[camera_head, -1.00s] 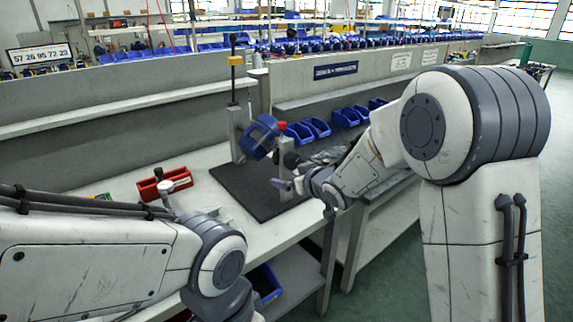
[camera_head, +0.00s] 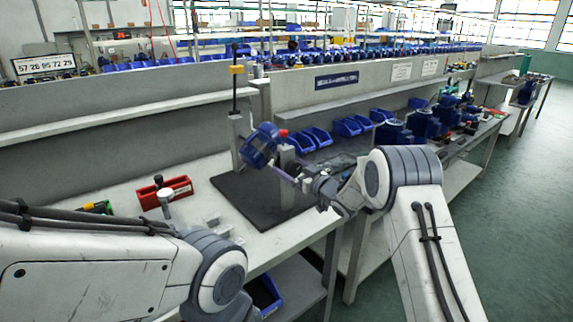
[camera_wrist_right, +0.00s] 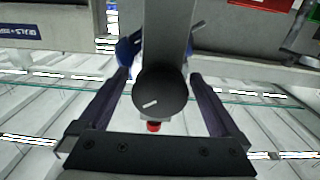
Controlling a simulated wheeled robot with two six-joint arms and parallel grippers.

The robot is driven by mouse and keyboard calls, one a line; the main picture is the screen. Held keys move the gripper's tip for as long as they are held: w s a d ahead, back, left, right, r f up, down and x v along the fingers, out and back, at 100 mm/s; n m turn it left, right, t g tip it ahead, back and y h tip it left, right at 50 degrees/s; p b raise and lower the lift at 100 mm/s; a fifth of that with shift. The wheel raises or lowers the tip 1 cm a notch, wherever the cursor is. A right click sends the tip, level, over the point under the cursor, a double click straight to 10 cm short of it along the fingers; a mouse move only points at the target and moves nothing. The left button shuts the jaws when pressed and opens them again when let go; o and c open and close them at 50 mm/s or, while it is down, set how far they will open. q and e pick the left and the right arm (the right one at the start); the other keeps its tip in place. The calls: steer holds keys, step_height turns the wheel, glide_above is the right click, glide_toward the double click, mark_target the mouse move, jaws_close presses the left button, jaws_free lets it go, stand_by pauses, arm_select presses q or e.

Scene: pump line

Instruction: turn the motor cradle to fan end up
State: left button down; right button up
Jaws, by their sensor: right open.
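The motor cradle holds a blue motor (camera_head: 260,146) between upright grey posts on the dark mat. The motor looks tilted. A red part shows by its right side, and a black round knob (camera_wrist_right: 160,92) is in front of a grey post (camera_wrist_right: 166,35) in the right wrist view. Blue parts of the motor (camera_wrist_right: 126,50) show behind that post. My right gripper (camera_head: 285,176) is in front of the cradle. In the right wrist view its open fingers (camera_wrist_right: 160,95) stand on either side of the knob, apart from it. My left gripper is out of view.
The dark mat (camera_head: 235,196) lies on the pale bench. A red tool holder (camera_head: 180,187) is to the left. Blue bins (camera_head: 318,137) and several blue pumps are behind and to the right. A tall post with a yellow collar (camera_head: 236,70) stands behind the cradle.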

steer(key=shift+x, duration=0.95)
jaws_close()
steer(key=shift+f+n+b, duration=0.15)
steer(key=shift+n+b, duration=0.35)
steer(key=shift+b, duration=0.25)
